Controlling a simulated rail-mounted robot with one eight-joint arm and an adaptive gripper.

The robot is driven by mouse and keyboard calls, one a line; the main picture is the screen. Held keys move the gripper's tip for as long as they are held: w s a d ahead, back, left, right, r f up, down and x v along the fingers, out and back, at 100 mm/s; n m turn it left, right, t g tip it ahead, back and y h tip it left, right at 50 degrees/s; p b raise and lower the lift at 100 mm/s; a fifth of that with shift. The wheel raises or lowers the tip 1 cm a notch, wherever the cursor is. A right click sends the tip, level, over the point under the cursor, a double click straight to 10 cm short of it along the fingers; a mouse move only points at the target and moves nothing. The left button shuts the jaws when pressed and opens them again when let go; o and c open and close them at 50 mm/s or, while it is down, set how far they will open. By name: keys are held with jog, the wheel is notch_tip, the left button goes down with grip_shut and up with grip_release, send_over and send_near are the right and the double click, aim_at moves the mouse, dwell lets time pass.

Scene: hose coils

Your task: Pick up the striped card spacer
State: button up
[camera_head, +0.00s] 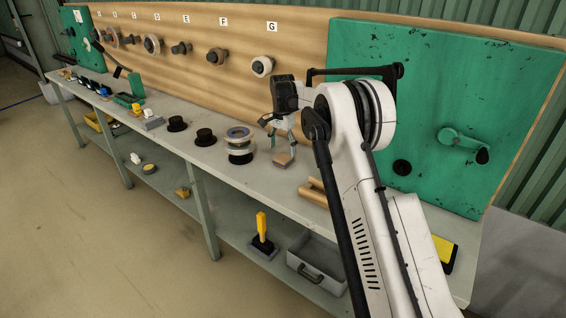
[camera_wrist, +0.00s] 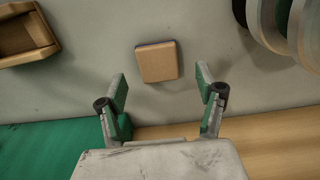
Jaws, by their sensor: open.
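A small tan square block (camera_head: 283,161) lies flat on the bench; it is the likeliest match for the striped card spacer. In the wrist view the block (camera_wrist: 157,62) shows a plain tan top and a thin blue line along one edge; no clear stripes can be made out. My gripper (camera_head: 281,146) points down above the block, with its fingers apart and nothing between them. In the wrist view my gripper (camera_wrist: 160,84) has the block just beyond its fingertips, roughly centred between them.
A stack of ringed discs (camera_head: 240,146) stands left of the block, close by. A tan wooden tray (camera_head: 317,190) lies on the other side. Black hat-shaped parts (camera_head: 205,137) sit farther left. The wooden backboard (camera_head: 300,40) and green panel (camera_head: 425,120) rise behind.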

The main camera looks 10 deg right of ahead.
aim_at(283, 158)
jog(key=shift+d+f+b, duration=0.1)
jog(key=shift+f+b, duration=0.2)
jog(key=shift+f, duration=2.35)
jog(key=shift+c, duration=0.3)
jog(key=c, duration=1)
jog(key=shift+r, duration=0.1)
